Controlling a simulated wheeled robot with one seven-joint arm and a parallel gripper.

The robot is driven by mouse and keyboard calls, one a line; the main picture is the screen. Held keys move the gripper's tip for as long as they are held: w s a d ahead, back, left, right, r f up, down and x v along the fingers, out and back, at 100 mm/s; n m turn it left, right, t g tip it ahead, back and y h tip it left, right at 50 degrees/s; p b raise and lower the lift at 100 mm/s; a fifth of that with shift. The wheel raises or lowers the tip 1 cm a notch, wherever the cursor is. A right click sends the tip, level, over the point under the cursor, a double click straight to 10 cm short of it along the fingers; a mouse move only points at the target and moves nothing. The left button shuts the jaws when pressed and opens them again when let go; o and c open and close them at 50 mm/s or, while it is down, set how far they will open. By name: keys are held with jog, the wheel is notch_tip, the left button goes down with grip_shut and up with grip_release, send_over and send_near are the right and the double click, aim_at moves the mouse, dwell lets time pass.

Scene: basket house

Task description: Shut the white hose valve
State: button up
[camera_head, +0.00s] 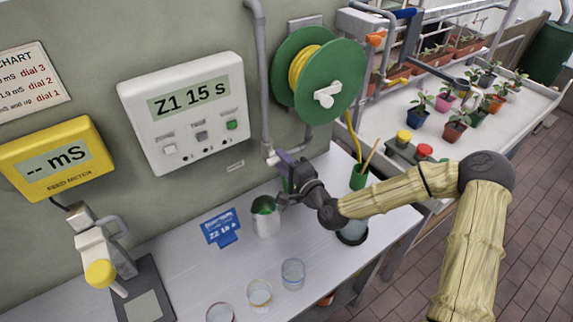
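A grey pipe (262,90) runs down the wall to a small pale fitting (269,153) at its foot, left of the hose reel. This may be the white hose valve; its handle position cannot be made out. My gripper (287,188) is dark and sits just below the fitting, above the bench. Its fingers are small and partly hidden, so I cannot tell whether they are open, touching or holding anything.
Several glasses (292,274) line the bench front. A green pot (359,177) with sticks stands right. The white timer (190,112) and yellow feed meter (57,160) hang left. Potted plants fill the right-hand bench (500,135).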

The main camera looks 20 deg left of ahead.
jog(key=shift+s+d, duration=0.1)
jog(key=p+v, duration=0.8)
jog(key=v, duration=0.9)
jog(key=shift+p, duration=0.35)
jog(key=shift+s, duration=0.1)
dwell(0.5)
